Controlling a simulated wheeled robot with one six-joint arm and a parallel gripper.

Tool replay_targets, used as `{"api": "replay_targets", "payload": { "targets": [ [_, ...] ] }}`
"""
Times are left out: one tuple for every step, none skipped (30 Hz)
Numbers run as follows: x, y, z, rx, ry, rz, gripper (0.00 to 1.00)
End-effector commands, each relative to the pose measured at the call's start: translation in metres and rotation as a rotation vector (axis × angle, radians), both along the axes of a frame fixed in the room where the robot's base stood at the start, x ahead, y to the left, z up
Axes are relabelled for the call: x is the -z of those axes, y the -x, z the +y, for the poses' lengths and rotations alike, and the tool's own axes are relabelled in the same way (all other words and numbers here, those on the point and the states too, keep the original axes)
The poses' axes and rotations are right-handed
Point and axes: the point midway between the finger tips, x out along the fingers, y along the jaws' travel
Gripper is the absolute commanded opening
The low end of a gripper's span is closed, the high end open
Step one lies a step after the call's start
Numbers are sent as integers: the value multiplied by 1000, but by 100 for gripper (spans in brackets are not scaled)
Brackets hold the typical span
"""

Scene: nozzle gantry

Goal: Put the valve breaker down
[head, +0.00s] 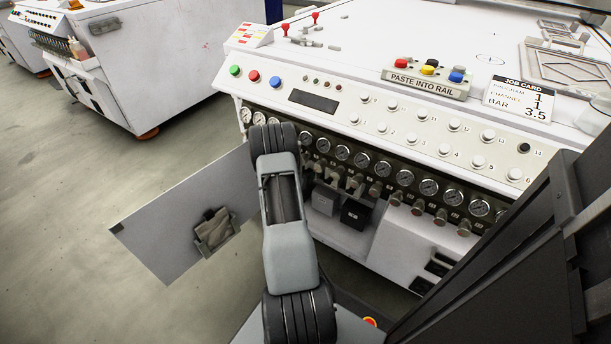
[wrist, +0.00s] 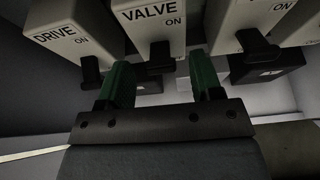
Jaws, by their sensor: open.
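The valve breaker (wrist: 148,18) is a light grey housing marked VALVE and ON, at the top middle of the wrist view. Its black lever (wrist: 160,55) projects below the ON mark. My gripper (wrist: 162,82) is open, with its two green fingers apart, one to each side of the lever's line and lower in the picture. No clear contact with the lever shows, and the gap in depth is hard to judge. The drive breaker (wrist: 62,28) is at the left with its own black lever. In the head view my gripper is hidden behind my arm.
Another breaker (wrist: 262,15) marked ON is close to the right finger. In the head view a row of gauges (head: 362,160) and knobs runs along the machine front. An open panel door (head: 165,235) with a pouch is at the left.

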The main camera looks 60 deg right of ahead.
Motion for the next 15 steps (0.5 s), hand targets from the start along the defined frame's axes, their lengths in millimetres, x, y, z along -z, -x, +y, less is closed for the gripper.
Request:
{"api": "replay_targets", "payload": {
  "targets": [
    [2, 0, -4, 1, 1, -1, 60],
    [3, 0, -5, 1, 1, 0, 60],
    [3, 0, -7, 0, 1, 0, 60],
    [3, 0, -7, 0, 1, 1, 60],
    [3, 0, -8, 0, 1, 1, 60],
    [3, 0, -9, 0, 1, 0, 60],
    [3, 0, -9, 0, 1, 0, 60],
    [3, 0, -9, -1, 1, 0, 60],
    [3, 0, -10, -1, 1, 0, 60],
    [3, 0, -10, -1, 1, 0, 60],
    [3, 0, -9, 0, 1, 0, 60],
    [3, 0, -9, 0, 1, 0, 60],
    [3, 0, -9, 0, 1, 0, 60],
    [3, 0, -9, 0, 1, 0, 60],
    [3, 0, -9, 0, 1, 0, 57]
  ]
}}
